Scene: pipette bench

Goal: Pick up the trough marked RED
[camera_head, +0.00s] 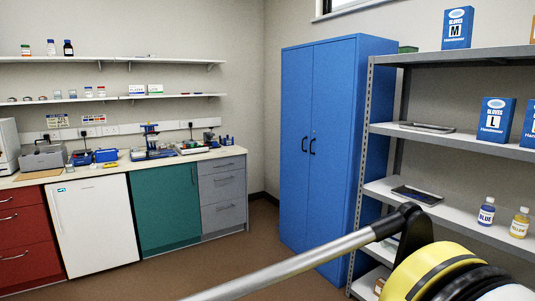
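I cannot make out a trough marked RED anywhere in this view. The labels on the small items on the bench are too small to read. A grey tube, a black joint and a yellow-ringed part of my own body cross the lower right foreground. My gripper's fingers do not show, so its state is hidden.
A bench (110,167) along the left wall carries small equipment, with wall shelves (60,101) above. A tall blue cabinet (320,140) stands shut in the corner. A metal rack (455,138) at right holds glove boxes, dark trays, a blue bottle (486,212) and a yellow bottle (519,224). Brown floor (235,255) is clear.

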